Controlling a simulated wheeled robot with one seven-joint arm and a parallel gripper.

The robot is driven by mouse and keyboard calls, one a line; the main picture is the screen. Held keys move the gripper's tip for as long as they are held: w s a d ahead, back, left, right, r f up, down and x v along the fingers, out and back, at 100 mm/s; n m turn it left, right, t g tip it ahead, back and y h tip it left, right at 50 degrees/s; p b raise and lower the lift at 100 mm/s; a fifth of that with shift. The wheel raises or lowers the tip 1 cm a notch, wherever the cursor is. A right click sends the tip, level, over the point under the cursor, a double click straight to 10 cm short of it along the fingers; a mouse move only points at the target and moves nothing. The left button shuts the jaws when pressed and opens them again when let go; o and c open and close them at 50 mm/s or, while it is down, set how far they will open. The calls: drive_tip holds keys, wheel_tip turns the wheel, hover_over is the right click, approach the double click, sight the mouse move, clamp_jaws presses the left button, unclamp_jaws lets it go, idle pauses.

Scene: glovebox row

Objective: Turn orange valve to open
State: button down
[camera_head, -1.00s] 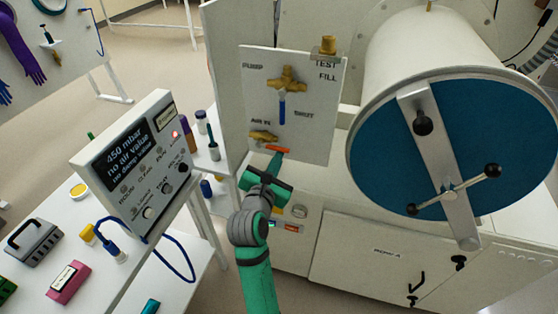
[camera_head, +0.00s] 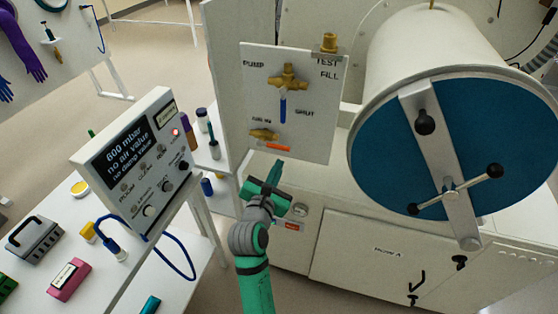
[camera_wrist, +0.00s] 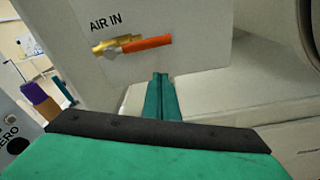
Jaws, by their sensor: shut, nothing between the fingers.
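The orange valve handle (camera_head: 278,147) sits at the lower left of the white valve panel (camera_head: 305,140), on a brass body (camera_head: 262,134) under the AIR IN label. In the wrist view the orange handle (camera_wrist: 147,44) points right from its brass body (camera_wrist: 112,46), close to level with a slight tilt. My gripper (camera_head: 275,166) is just below the handle in the head view, apart from it. In the wrist view its closed green fingers (camera_wrist: 162,78) point at the panel below the handle, with nothing between them.
A blue-handled brass valve (camera_head: 287,83) is higher on the same panel. A control box (camera_head: 140,148) at left reads 600 mbar and no air valve. A large cylinder with a blue door (camera_head: 455,130) stands at right. The cabinet (camera_head: 370,260) is below.

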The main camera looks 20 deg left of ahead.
drive_tip(key=s+r, duration=0.1)
drive_tip(key=s, duration=0.7)
drive_tip(key=shift+s+d, duration=0.25)
drive_tip(key=shift+d, duration=0.1)
drive_tip(key=shift+d, duration=0.1)
drive_tip(key=s+d+f+m+g, duration=0.1)
drive_tip(key=s+d+f+m, duration=1)
drive_tip(key=s+f+m, duration=0.4)
drive_tip(key=s+d+m+h, duration=0.1)
drive_tip(key=s+d+m, duration=0.4)
drive_tip(key=s+m, duration=0.4)
drive_tip(key=s+d+m+h, duration=0.1)
drive_tip(key=s+d+m, duration=0.5)
drive_tip(key=s+m, duration=0.3)
drive_tip(key=shift+s+d+r, duration=0.15)
drive_tip(key=shift+s+d, duration=0.1)
drive_tip(key=shift+s, duration=0.15)
